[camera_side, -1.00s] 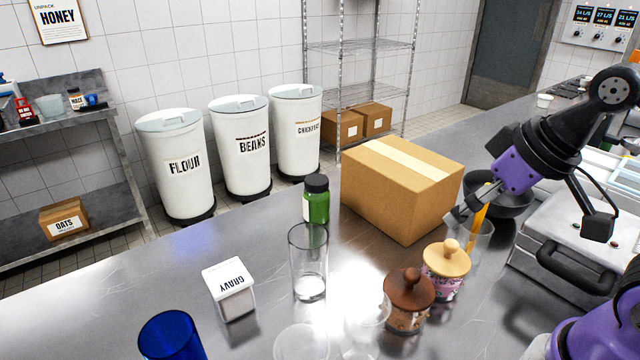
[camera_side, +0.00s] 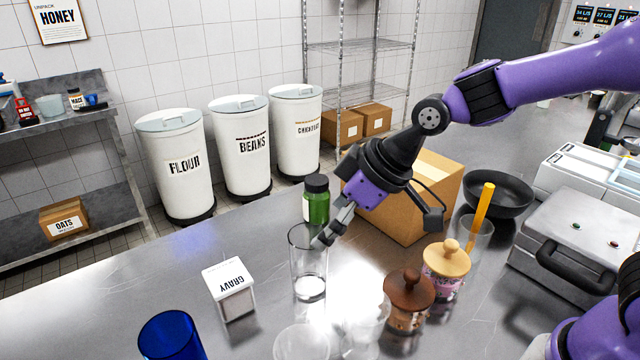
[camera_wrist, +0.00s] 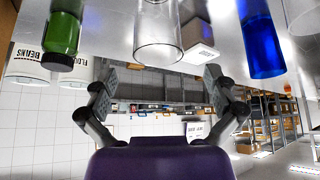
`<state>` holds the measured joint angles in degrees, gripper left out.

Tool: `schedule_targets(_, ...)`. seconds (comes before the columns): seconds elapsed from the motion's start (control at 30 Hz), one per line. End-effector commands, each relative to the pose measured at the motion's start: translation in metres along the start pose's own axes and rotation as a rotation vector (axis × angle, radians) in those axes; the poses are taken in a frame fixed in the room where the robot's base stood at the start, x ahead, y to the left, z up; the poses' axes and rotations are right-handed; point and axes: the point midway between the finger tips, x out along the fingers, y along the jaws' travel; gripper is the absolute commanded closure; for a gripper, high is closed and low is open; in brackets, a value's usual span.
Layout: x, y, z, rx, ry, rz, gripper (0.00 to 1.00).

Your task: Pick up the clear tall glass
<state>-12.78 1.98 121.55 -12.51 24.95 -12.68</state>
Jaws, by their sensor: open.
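The clear tall glass (camera_side: 309,265) stands upright on the steel counter in the side view. My gripper (camera_side: 325,237) is tilted down beside its right rim, and its fingertips overlap the glass's upper right edge there; I cannot tell whether they touch. In the wrist view the glass (camera_wrist: 158,35) is at the top middle, its rim facing down the picture. My gripper (camera_wrist: 158,92) shows two fingers spread wide below the rim, with nothing between them. The glass is in line with the gap between the fingers.
A green-filled jar (camera_side: 317,200) stands behind the glass, a white gravy box (camera_side: 229,291) to its left, and a blue glass (camera_side: 171,337) at front left. Lidded jars (camera_side: 407,302) and faint clear glassware (camera_side: 366,318) are at front right. A cardboard box (camera_side: 425,200) is behind my gripper.

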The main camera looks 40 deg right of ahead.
Motion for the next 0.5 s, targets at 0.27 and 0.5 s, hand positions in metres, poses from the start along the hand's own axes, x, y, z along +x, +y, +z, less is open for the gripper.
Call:
schedule_targets(0.27, 0.035, 0.000, 0.001, 0.001, -0.003, 0.001, 0.00)
schedule_targets(0.5, 0.065, 0.002, 0.000, 0.002, -0.006, 0.001, 0.00)
